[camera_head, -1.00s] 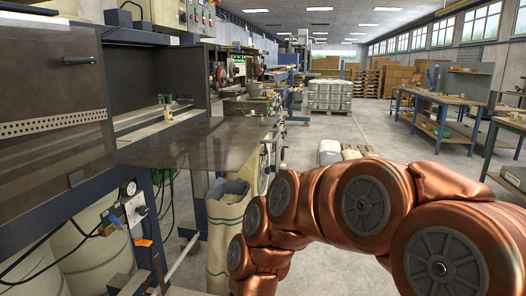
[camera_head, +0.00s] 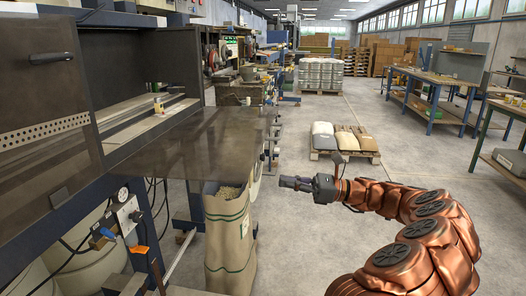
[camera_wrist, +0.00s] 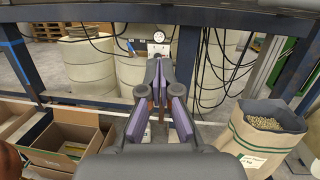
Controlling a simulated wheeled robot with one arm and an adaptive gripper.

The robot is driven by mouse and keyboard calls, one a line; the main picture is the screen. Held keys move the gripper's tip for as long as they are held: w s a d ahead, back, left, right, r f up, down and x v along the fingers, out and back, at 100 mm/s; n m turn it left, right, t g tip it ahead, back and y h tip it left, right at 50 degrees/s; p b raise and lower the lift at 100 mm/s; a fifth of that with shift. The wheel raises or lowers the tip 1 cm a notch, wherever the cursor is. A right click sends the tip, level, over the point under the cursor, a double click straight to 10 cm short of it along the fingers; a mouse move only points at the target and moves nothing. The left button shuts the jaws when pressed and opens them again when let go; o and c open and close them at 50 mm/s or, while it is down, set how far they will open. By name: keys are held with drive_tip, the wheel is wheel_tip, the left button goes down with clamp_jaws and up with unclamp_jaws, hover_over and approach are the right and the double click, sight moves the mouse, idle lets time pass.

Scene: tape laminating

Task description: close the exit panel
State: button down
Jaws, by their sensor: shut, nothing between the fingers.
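The exit panel, a dark, see-through flat sheet (camera_head: 195,143), sticks out level from the laminating machine's opening, swung down and open, in the head view. My gripper (camera_head: 284,182) is to the right of the panel's free edge and apart from it. It points left, toward the machine, at the end of my copper-coloured arm. In the wrist view my gripper (camera_wrist: 158,70) has its purple-edged fingers shut and empty, facing the machine's underside frame. The panel cannot be made out in the wrist view.
A sack of pellets (camera_head: 228,235) stands under the panel's outer end; it also shows in the wrist view (camera_wrist: 262,135). Cardboard boxes (camera_wrist: 62,145) are at the wrist view's left. A pallet with bags (camera_head: 343,145) stands beyond my gripper. The aisle floor is clear.

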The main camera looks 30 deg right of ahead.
drive_tip(key=d+m+t, duration=0.2)
drive_tip(key=d, duration=0.3)
drive_tip(key=r+x, duration=0.2)
drive_tip(key=x, duration=0.9)
drive_tip(key=shift+s+d+r+h+p, duration=0.25)
drive_tip(key=shift+d+h+p, duration=0.1)
drive_tip(key=shift+h+p, duration=0.1)
drive_tip(key=shift+r, duration=0.1)
